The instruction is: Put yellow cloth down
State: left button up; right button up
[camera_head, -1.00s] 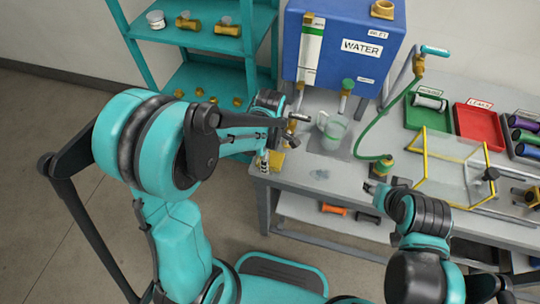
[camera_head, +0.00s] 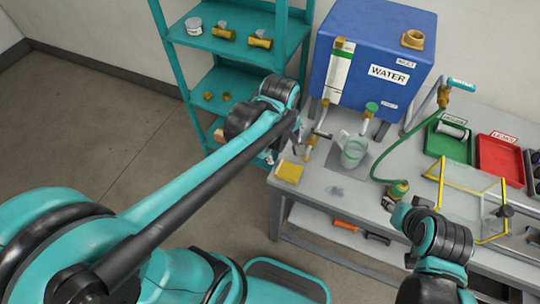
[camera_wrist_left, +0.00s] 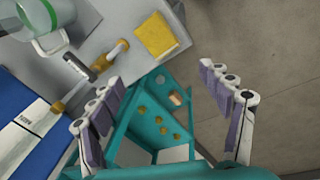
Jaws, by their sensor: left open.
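The yellow cloth (camera_head: 289,172) lies flat on the near left corner of the grey bench. It also shows in the left wrist view (camera_wrist_left: 156,35), lying free of the fingers. My left gripper (camera_head: 284,150) is just left of the bench corner, partly hidden behind my own arm. In the left wrist view its two fingers (camera_wrist_left: 163,112) are spread wide with nothing between them. My right gripper (camera_head: 392,203) is over the bench front near the green hose; its finger opening is too small to make out.
A blue water tank (camera_head: 370,60), a clear jug (camera_head: 353,152) and a brass valve (camera_head: 309,148) stand behind the cloth. A teal shelf (camera_head: 217,85) with brass fittings is to the left. Green (camera_head: 449,147) and red (camera_head: 499,155) trays and a yellow-edged frame (camera_head: 440,180) lie right.

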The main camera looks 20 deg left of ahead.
pick_arm(q)
jog(key=s+a+r+m+t, duration=0.2)
jog(key=s+m+t, duration=0.3)
jog(key=m, duration=0.7)
jog(key=shift+s+a+r, duration=0.3)
jog(key=shift+s+a, duration=0.25)
jog(key=shift+s, duration=0.7)
notch_tip(320, 180, down, 2)
jog(key=shift+f+b, duration=0.1)
jog(key=shift+b, duration=1)
jog(key=shift+o, duration=0.6)
